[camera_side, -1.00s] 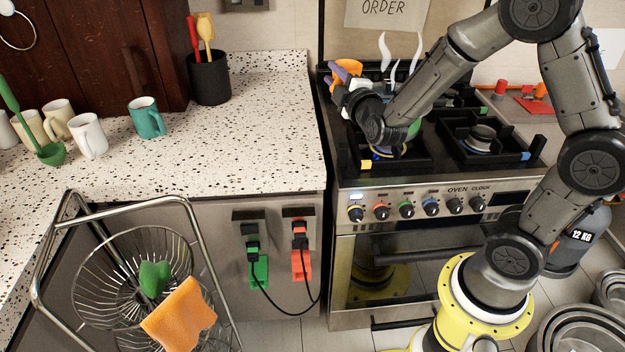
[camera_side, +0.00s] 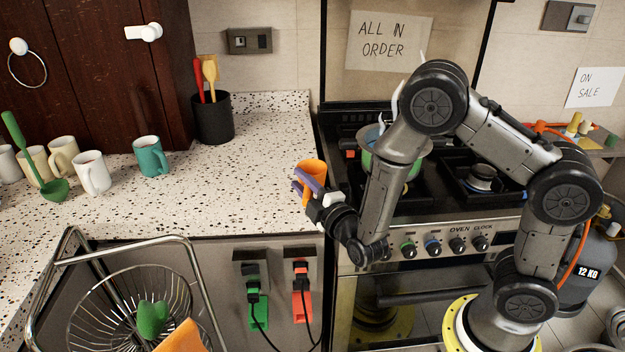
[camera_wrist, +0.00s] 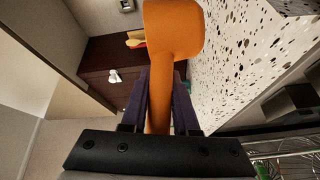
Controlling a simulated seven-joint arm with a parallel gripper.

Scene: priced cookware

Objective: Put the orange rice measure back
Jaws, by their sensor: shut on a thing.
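The orange rice measure (camera_side: 315,172) is a small cup with a handle. It is in my gripper (camera_side: 306,187), whose purple fingers are shut on it above the right end of the speckled counter, near the stove. In the wrist view, the measure (camera_wrist: 173,30) reaches up beyond the fingers, with its handle between the two purple fingers (camera_wrist: 160,100). Its inside is hidden from both views.
Several mugs, including a teal one (camera_side: 150,157), and a green ladle (camera_side: 50,186) stand on the left counter (camera_side: 240,180). A black utensil pot (camera_side: 213,118) stands behind. A green pot (camera_side: 412,160) is on the stove. A wire basket (camera_side: 130,290) is at front left.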

